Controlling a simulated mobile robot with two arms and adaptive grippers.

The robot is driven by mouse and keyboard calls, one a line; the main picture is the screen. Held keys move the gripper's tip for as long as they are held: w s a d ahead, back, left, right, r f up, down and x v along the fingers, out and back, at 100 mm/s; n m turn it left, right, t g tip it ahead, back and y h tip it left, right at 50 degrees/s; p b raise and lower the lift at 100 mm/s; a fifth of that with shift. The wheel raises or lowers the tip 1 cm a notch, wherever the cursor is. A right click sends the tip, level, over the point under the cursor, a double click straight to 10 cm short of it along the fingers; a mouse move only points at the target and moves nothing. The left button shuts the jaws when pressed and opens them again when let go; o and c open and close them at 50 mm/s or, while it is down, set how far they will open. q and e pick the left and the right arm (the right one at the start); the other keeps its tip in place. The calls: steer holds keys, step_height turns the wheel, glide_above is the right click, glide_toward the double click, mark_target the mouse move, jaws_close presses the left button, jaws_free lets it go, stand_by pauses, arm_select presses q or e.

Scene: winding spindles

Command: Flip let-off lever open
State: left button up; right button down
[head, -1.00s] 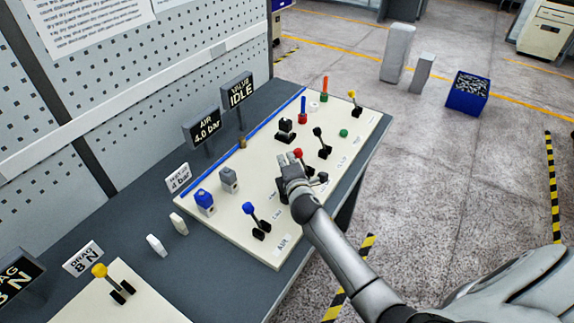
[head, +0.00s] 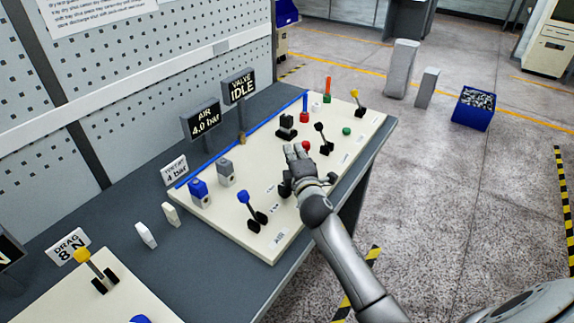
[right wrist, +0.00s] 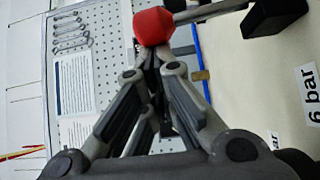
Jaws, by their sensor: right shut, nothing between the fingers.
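The cream panel (head: 225,222) on the bench carries several levers. I cannot read which one is labelled let-off. A lever with a red knob (head: 306,146) is partly hidden behind my right gripper (head: 296,150). In the right wrist view its red knob (right wrist: 154,26) is just beyond the tips of my right gripper (right wrist: 152,58), and its rod runs right to a black base (right wrist: 275,14). The fingers are together and hold nothing. I cannot tell whether they touch the knob. My left gripper is out of view.
A blue-knobbed lever (head: 242,195), a black-knobbed lever (head: 320,127) and a yellow-knobbed lever (head: 355,93) stand on the same panel. Signs read "AIR 4.0 bar" (head: 201,121) and "VALVE IDLE" (head: 239,87). Another yellow-knobbed lever (head: 82,254) is at the lower left.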

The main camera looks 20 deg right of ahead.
steer(key=s+m+t+b, duration=0.1)
steer(key=b, duration=0.3)
steer(key=s+d+m+t+h+b, duration=0.1)
steer(key=m+b, duration=0.1)
steer(key=b, duration=0.1)
steer(key=shift+d+f+b, duration=0.15)
steer(key=shift+f+b, duration=0.15)
steer(key=shift+b, duration=0.05)
steer(key=shift+s+d+r+m+t+h+b, duration=0.1)
steer(key=shift+s+d+m+t+h+b, duration=0.1)
steer(key=shift+m+t+h+b, duration=0.2)
steer(key=shift+s+r+b, duration=0.2)
steer(key=shift+s+b, duration=0.1)
steer(key=shift+s, duration=0.05)
steer(key=shift+s+d, duration=0.35)
steer(key=shift+s, duration=0.1)
steer(key=shift+s+d, duration=0.1)
